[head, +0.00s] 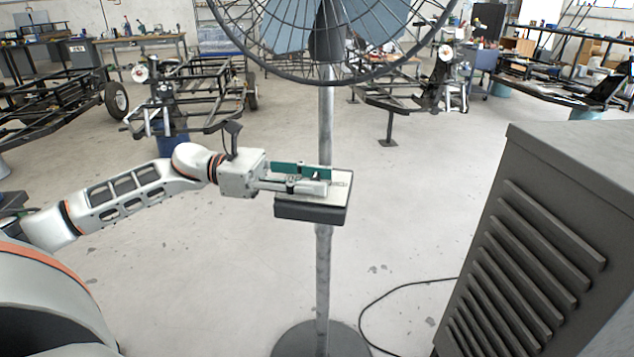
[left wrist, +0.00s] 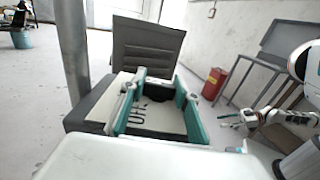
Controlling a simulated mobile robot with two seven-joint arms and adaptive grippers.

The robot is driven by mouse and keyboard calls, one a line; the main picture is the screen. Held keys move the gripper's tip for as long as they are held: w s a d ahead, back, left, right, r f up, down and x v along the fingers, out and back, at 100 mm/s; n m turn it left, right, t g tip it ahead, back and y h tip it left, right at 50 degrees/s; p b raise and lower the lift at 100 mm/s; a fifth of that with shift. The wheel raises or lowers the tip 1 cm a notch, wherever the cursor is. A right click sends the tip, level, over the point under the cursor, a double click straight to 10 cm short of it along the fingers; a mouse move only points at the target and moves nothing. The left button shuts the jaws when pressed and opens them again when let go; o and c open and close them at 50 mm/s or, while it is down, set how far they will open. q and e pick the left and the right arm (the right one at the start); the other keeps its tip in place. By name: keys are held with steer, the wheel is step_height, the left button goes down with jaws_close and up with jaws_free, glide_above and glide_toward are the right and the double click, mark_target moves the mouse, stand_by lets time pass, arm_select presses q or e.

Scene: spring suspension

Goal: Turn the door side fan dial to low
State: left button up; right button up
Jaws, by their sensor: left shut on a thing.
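The pedestal fan (head: 326,45) stands in front of me, with its grey control box (head: 312,212) on the pole. My left gripper (head: 316,176) reaches in from the left over the top of the box. In the left wrist view, its two green-padded fingers (left wrist: 160,98) stand on either side of the dark dial (left wrist: 160,103) on the box's light top face and are shut on it. Part of an OFF label shows between the fingers. The dial's pointer is hidden, so its setting cannot be read. My right gripper (left wrist: 236,120) shows small at the right of the left wrist view.
A dark louvred cabinet (head: 545,250) stands close on the right. A black cable (head: 400,288) runs over the floor beside the fan's round base (head: 320,342). Metal frames (head: 195,90) and benches stand behind. A red bin (left wrist: 214,83) shows in the left wrist view.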

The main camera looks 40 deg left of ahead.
arm_select(q)
steer(key=shift+r, duration=0.1)
steer(key=o, duration=1.1)
steer(key=shift+o, duration=0.2)
steer(key=shift+s+a, duration=0.2)
steer(key=shift+a, duration=0.25)
steer(key=v, duration=1.1)
steer(key=shift+a, duration=0.1)
